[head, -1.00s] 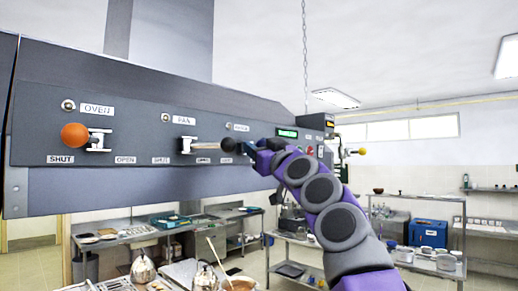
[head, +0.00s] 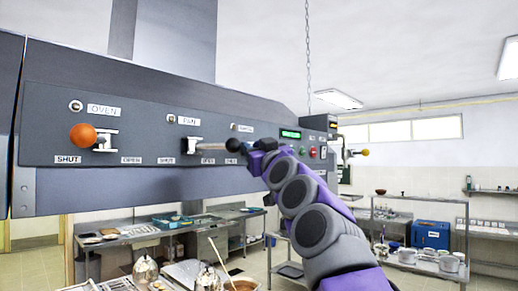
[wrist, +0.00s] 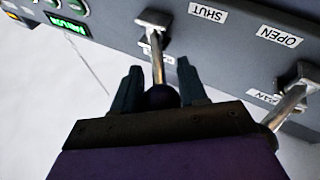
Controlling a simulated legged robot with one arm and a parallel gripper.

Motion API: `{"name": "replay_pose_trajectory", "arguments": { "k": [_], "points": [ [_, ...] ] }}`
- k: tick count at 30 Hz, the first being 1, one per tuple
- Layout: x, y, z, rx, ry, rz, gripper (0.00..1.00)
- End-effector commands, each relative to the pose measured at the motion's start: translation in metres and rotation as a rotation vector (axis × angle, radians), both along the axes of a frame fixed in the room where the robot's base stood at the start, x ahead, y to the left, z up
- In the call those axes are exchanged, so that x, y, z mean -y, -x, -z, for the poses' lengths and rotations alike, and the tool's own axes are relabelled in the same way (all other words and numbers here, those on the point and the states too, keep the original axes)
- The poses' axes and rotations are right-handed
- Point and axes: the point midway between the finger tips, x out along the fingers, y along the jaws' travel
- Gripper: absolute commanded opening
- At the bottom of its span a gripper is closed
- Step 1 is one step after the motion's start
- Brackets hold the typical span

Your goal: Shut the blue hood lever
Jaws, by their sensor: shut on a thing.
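My gripper (head: 249,148) is at the third lever from the left on the dark hood panel (head: 60,120). In the wrist view its two fingers (wrist: 160,70) stand on either side of a very dark, bluish knob (wrist: 161,97). The knob ends a metal lever rod (wrist: 158,62) that comes from a square mount (wrist: 152,20). My gripper is shut on this lever at the knob. A SHUT label (wrist: 207,13) is beside that mount in the wrist view. In the head view my gripper hides this lever's mount and knob.
The FAN lever (head: 212,145), with a black knob, is close to my gripper's left. A lever with an orange knob (head: 83,136) is farther left, and a yellow knob (head: 364,152) is at the right. Worktables (head: 130,236) stand below the hood.

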Motion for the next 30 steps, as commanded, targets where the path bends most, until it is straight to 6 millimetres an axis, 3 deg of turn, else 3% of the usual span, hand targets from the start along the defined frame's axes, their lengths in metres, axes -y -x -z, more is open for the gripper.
{"name": "replay_pose_trajectory", "arguments": {
  "k": [13, 14, 15, 20, 30],
  "points": [
    [-0.0052, -0.0017, 0.0067, -0.01, 0.01, 0.029, 0.0],
    [-0.0052, -0.0018, 0.0068, -0.01, 0.009, 0.029, 0.44],
    [-0.0051, -0.0018, 0.0066, -0.009, 0.009, 0.028, 0.48],
    [-0.0045, 0.0008, 0.0034, -0.004, 0.007, 0.029, 0.62],
    [-0.0006, 0.0059, 0.0025, 0.001, 0.003, 0.03, 0.62]
  ]
}}
